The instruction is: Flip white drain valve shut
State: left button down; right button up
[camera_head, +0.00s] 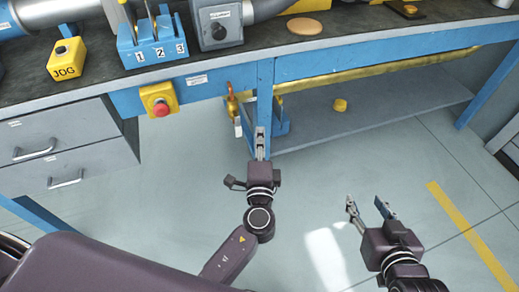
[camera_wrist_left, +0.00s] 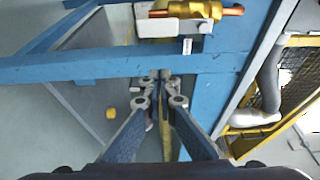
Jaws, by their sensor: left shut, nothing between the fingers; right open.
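A brass valve (camera_head: 232,106) is mounted by the blue bench leg under the front edge of the bench, with a small white lever (camera_head: 238,127) at its lower end. In the left wrist view the brass valve (camera_wrist_left: 190,10) is at the top edge, partly cut off, and the white lever (camera_wrist_left: 160,28) lies along it. My left gripper (camera_head: 261,143) is shut and empty, just right of and below the lever, apart from it; its fingertips (camera_wrist_left: 162,82) overlap a blue beam in the wrist view. My right gripper (camera_head: 370,207) is open and empty over the floor at right.
The blue bench leg (camera_head: 265,95) stands close to my left gripper. A lower shelf (camera_head: 375,112) carries a yellow object (camera_head: 340,105). The floor around my right gripper is clear.

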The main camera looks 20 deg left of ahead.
aim_at(239, 131)
pick_arm(q)
jog(key=a, duration=0.2)
jog(key=s+a, duration=0.1)
jog(key=shift+a, duration=0.35)
pick_arm(e)
jog(key=shift+s+d+f+g, duration=0.15)
jog(key=shift+s+f+g, duration=0.2)
jog(key=shift+f, duration=0.1)
jog(key=shift+s+d, duration=0.1)
